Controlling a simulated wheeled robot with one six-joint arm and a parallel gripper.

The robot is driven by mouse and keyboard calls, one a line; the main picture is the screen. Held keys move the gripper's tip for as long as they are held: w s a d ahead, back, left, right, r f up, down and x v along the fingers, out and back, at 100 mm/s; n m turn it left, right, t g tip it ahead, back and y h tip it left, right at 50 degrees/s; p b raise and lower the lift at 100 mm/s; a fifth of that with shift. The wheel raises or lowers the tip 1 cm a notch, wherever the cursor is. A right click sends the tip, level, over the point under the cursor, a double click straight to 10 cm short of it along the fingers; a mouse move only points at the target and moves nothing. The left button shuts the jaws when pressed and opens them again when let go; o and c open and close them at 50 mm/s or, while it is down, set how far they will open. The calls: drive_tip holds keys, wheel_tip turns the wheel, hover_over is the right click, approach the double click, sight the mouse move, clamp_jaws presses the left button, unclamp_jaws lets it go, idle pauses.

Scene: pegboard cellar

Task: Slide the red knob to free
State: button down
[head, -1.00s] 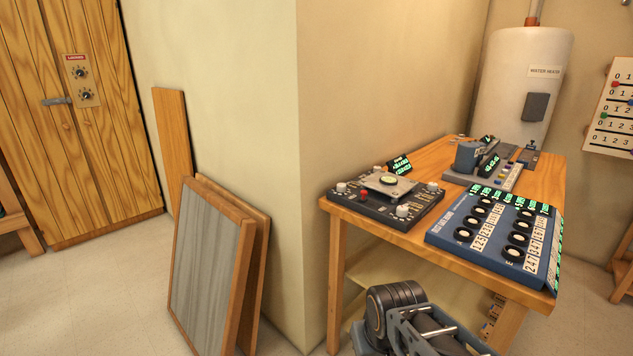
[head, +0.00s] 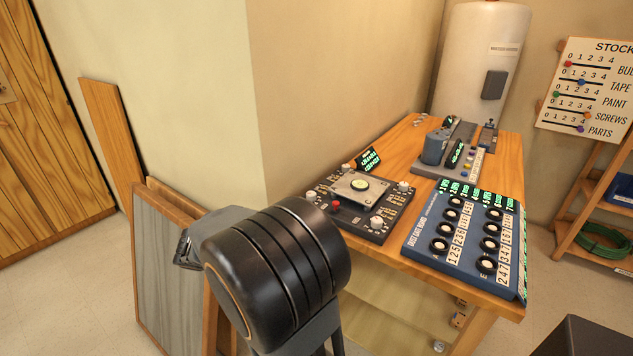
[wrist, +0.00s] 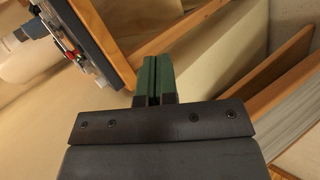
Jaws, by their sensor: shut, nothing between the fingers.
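A small red knob (head: 336,206) stands at the near side of the black panel (head: 372,230) on the bench, beside a grey plate with a round dial. Another red knob (head: 568,64) sits at the left end of the top slot on the stock board (head: 549,113). I cannot read "free" anywhere, so I cannot tell which is meant. In the wrist view my gripper (wrist: 154,70) has its green fingers together and empty. It is clear of the bench, with a panel edge and a red spot (wrist: 71,55) at upper left.
A blue board with black rings (head: 468,240) lies right of the black panel. A grey device (head: 435,148) stands behind on the wooden bench (head: 400,145). Leaning boards (head: 170,265) and a wall corner lie left. A water heater (head: 480,60) stands behind.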

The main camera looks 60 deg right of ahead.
sight(335, 208)
drive_tip(key=w+d+r+m+g+h+p, duration=0.1)
drive_tip(key=w+d+r+h+p, duration=0.1)
drive_tip(key=d+r+h+p, duration=0.3)
drive_tip(key=w+d+r+g+h+p, duration=0.1)
drive_tip(key=w+d+r+h, duration=0.15)
drive_tip(key=d, duration=0.45)
drive_tip(key=x, duration=0.3)
drive_tip(key=p+x, duration=0.1)
drive_tip(key=x, duration=0.6)
drive_tip(key=shift+d+f+p, duration=0.2)
drive_tip(key=shift+f+p, duration=0.05)
drive_tip(key=shift+p, duration=0.15)
drive_tip(key=shift+s+d+f, duration=0.1)
drive_tip(key=shift+s+d, duration=0.1)
drive_tip(key=shift+s, duration=0.25)
drive_tip(key=shift+s+d+f, duration=0.1)
drive_tip(key=shift+s+d, duration=0.1)
drive_tip(key=shift+s, duration=0.25)
drive_tip(key=shift+s+d+f+t+p, duration=0.25)
drive_tip(key=shift+s+d+t+p, duration=0.1)
drive_tip(key=shift+s, duration=0.25)
drive_tip(key=shift+s, duration=0.1)
drive_tip(key=s+b, duration=0.2)
drive_tip(key=s, duration=0.1)
drive_tip(key=shift+s+f+b, duration=0.1)
drive_tip(key=shift+s+b, duration=0.05)
drive_tip(key=shift+b, duration=0.15)
drive_tip(key=shift+s+a, duration=0.1)
drive_tip(key=shift+s, duration=0.05)
